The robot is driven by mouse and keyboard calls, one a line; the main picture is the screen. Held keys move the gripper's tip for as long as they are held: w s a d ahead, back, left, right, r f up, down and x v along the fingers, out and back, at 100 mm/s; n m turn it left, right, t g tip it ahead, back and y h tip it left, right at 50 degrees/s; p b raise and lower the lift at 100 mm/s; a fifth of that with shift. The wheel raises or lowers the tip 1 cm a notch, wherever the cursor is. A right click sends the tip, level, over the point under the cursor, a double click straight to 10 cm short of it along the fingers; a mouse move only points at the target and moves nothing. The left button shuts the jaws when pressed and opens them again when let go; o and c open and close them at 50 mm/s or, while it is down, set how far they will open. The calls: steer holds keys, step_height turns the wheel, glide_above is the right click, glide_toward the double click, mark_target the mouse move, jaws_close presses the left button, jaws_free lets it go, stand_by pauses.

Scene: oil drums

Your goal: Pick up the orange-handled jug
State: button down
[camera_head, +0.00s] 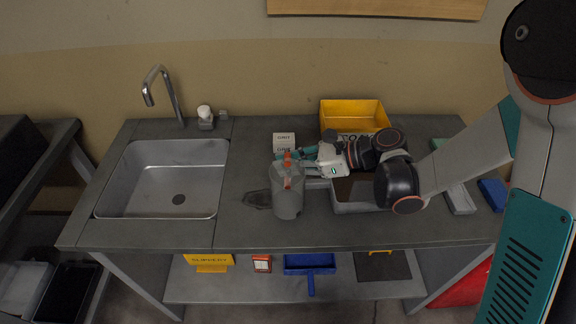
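A grey jug (287,202) stands upright on the grey counter, right of the sink. Orange parts (287,183) show at its top, most likely its handle. My gripper (293,157), with teal fingers, reaches in from the right at the jug's top and overlaps its far rim and an orange part. I cannot tell whether the fingers touch the jug or how far apart they are. The gripper hides part of the jug's upper right side.
A sink (158,194) with a tap fills the left of the counter. A white box (284,141) stands behind the jug and a yellow bin (354,114) at the back. A metal tray (356,209) lies under my arm. A dark translucent shape (257,199) lies left of the jug.

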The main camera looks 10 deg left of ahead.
step_height(320, 180, up, 19)
steer(key=p, duration=0.6)
steer(key=shift+f, duration=0.15)
stand_by(0.4)
